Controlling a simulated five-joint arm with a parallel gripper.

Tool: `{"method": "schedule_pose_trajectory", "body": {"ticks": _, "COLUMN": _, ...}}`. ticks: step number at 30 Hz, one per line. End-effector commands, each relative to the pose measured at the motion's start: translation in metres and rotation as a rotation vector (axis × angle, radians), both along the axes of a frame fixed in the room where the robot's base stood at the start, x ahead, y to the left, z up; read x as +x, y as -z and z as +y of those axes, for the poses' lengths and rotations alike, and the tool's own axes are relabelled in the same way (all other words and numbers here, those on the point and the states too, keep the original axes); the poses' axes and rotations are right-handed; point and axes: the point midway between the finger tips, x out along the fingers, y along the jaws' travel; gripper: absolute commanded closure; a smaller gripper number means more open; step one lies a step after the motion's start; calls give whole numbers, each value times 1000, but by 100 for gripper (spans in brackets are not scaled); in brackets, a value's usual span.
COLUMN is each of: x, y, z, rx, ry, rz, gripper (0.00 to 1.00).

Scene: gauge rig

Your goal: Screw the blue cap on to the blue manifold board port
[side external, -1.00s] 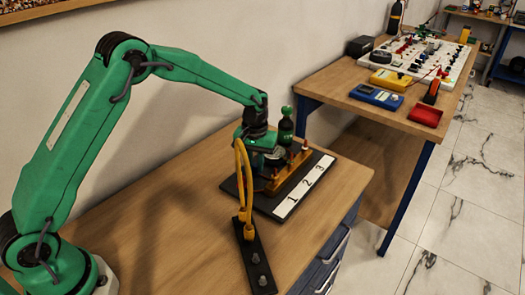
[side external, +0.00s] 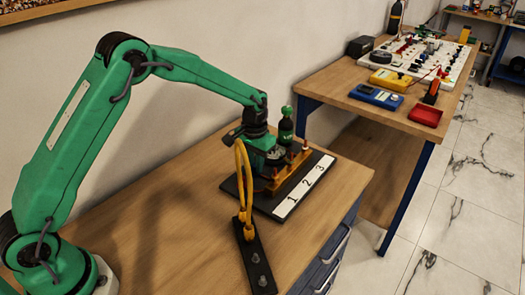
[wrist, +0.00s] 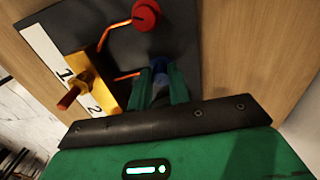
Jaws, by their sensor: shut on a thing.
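My gripper (wrist: 163,78) is shut on the blue cap (wrist: 159,65), which shows as a small dark blue shape between the green fingers in the wrist view. In the side view my gripper (side external: 266,168) is low over the manifold board (side external: 234,187), behind the brass block, and the cap is hidden there. A copper tube (wrist: 127,75) runs from the brass manifold block (wrist: 98,88) towards the cap. The port under the cap is hidden, so I cannot tell how they meet. The brass block also shows in the side view (side external: 292,172).
A red cap (wrist: 146,15) stands on the board by another copper tube (wrist: 113,37). A white strip (side external: 305,185) is numbered 1, 2, 3. Yellow loops (side external: 243,185) rise from a black plate (side external: 255,262) in front.

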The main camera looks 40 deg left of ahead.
Motion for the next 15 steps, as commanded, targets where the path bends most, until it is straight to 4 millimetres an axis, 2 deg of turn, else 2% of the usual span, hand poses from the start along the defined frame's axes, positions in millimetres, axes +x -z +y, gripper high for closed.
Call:
{"method": "schedule_pose_trajectory", "body": {"ticks": 1, "x": 2, "y": 1, "z": -6, "rx": -1, "ry": 42, "rz": -9, "gripper": 100}}
{"method": "schedule_pose_trajectory", "body": {"ticks": 5, "x": 2, "y": 1, "z": -6, "rx": -1, "ry": 96, "rz": -10, "gripper": 100}}
{"method": "schedule_pose_trajectory", "body": {"ticks": 15, "x": 2, "y": 0, "z": -6, "rx": -1, "ry": 106, "rz": -11, "gripper": 100}}
